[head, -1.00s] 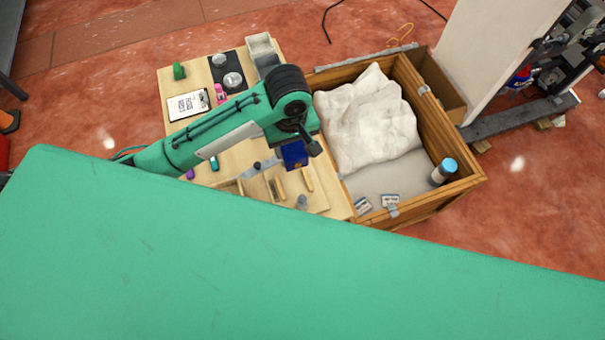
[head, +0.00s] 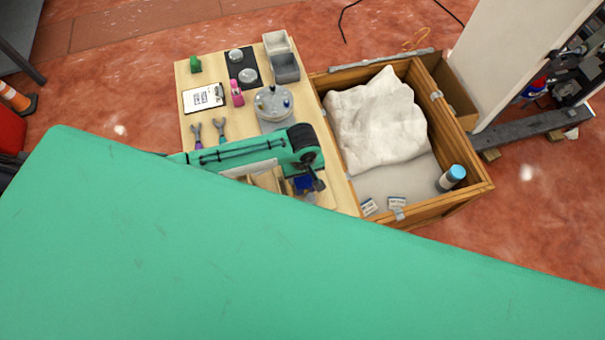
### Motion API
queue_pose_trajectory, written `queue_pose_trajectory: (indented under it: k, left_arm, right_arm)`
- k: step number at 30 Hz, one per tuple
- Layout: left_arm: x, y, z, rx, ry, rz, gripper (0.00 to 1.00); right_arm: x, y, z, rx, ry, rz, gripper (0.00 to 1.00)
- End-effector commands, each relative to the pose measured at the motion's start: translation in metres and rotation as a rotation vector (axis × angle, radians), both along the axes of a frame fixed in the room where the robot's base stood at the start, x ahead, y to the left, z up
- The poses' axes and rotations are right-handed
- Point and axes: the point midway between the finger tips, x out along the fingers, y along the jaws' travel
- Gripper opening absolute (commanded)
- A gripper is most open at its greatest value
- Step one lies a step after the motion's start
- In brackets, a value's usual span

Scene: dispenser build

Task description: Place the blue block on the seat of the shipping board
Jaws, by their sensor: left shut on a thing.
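My left gripper (head: 312,187) reaches over the table's near right part, with my green arm coming in from the left. It is shut on the blue block (head: 303,184), a small dark blue piece just below the wrist. Pale wooden parts (head: 267,180) show beside the block, probably the shipping board; my arm and the large green surface in front hide most of it. I cannot see its seat or tell whether the block touches it. My right gripper is not in view.
The wooden table (head: 210,75) holds a grey round device (head: 273,104), a clipboard (head: 203,97), a pink item (head: 237,92), grey bins (head: 285,67) and two wrenches (head: 220,130). A wooden crate (head: 468,195) with white cloth (head: 377,115) and a blue-capped bottle (head: 452,177) stands right.

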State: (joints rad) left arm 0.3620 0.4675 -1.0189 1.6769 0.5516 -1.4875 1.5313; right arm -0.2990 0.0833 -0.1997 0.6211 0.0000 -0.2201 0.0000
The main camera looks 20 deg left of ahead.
Motion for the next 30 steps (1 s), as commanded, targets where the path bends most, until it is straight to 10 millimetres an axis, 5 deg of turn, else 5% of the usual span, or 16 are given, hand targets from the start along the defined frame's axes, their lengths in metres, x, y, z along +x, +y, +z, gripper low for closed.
queue_pose_trajectory:
  k: [13, 14, 16, 30]
  left_arm:
    - [0.001, -0.001, -0.007, -0.001, -0.002, 0.0, 0.07]
    - [0.0, 0.0, -0.008, 0.0, -0.001, 0.0, 0.57]
    - [0.0, 0.0, -0.008, 0.0, -0.001, 0.0, 0.7]
    - [0.001, 0.0, 0.007, -0.002, -0.003, 0.0, 0.73]
  right_arm:
    - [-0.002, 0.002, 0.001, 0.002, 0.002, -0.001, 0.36]
    - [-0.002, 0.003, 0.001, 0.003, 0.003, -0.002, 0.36]
    - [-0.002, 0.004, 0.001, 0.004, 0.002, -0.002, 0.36]
    - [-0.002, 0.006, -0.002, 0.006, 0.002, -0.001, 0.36]
